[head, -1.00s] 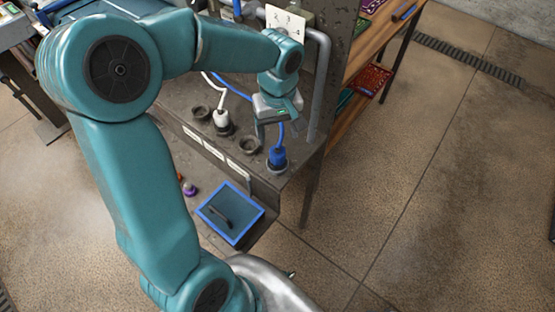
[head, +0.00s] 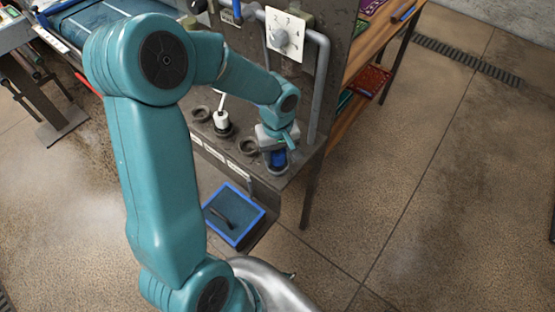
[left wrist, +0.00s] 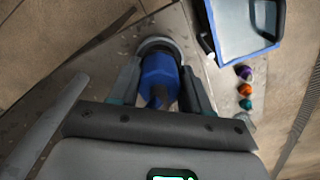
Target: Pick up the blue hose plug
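The blue hose plug (head: 277,159) sits upright in the rightmost socket at the front of the grey bench. It also shows in the left wrist view (left wrist: 159,76), with the socket's round rim beyond it. My left gripper (head: 275,151) is down over the plug from above. In the left wrist view the left gripper (left wrist: 161,72) has one finger on each side of the plug, with a narrow gap showing at the left finger. The plug's hose is mostly hidden by the gripper. My right gripper is not in view.
A white plug (head: 221,120) stands in a socket to the left, and an empty socket (head: 249,147) lies between. A blue-rimmed tray (head: 234,214) is below the bench front. A grey vertical pipe (head: 319,90) rises close behind the gripper. Open floor lies to the right.

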